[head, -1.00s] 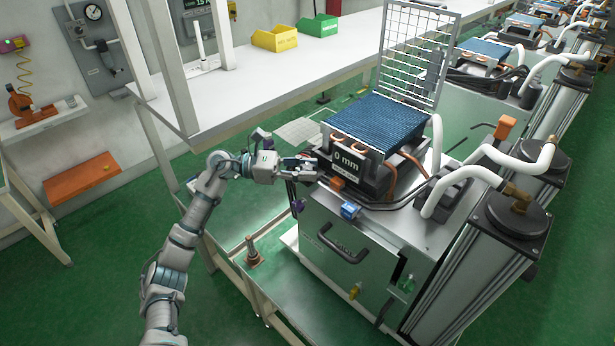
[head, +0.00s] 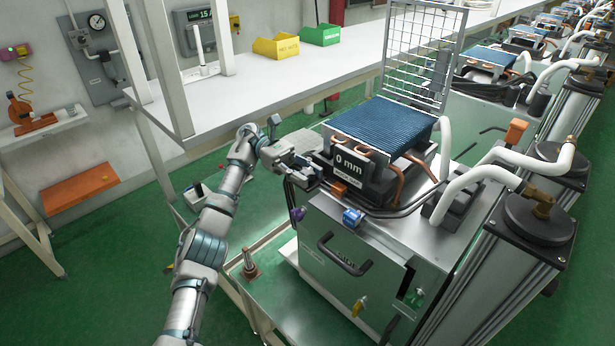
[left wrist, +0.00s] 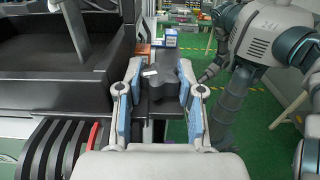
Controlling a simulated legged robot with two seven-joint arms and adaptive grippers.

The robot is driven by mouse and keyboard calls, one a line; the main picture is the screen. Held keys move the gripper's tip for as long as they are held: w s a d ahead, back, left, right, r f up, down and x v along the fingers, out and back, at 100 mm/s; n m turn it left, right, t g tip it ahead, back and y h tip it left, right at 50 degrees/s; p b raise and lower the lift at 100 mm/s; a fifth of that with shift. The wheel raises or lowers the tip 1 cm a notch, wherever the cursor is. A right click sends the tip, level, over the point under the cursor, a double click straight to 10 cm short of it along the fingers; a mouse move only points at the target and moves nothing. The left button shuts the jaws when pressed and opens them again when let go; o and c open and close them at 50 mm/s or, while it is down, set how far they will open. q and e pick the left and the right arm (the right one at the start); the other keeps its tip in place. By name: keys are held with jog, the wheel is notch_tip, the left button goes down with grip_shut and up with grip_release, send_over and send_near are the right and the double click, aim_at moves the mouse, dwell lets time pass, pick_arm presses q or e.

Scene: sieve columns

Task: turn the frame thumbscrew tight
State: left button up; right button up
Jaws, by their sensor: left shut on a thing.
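The thumbscrew (left wrist: 163,74) is a dark grey lobed knob with a small white mark, seen between my fingers in the left wrist view. My left gripper (head: 304,178) is at the left front corner of the machine's top, beside the black frame under the blue finned block (head: 382,127). In the head view the gripper hides the knob. My right gripper is in neither view.
A display (head: 348,167) reading "0 mm" faces front, close right of the gripper. An orange block (head: 340,188) and a blue block (head: 353,217) sit near it. Dark hoses run along the top edge. A wire-mesh guard (head: 421,55) stands open behind.

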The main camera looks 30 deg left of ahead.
pick_arm(q)
jog(key=shift+r, duration=0.2)
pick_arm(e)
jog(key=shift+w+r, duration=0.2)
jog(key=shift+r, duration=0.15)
pick_arm(q)
jog(key=o, duration=1.2)
jog(key=shift+w+a, duration=0.1)
jog(key=shift+c, duration=0.2)
jog(key=shift+f, duration=0.15)
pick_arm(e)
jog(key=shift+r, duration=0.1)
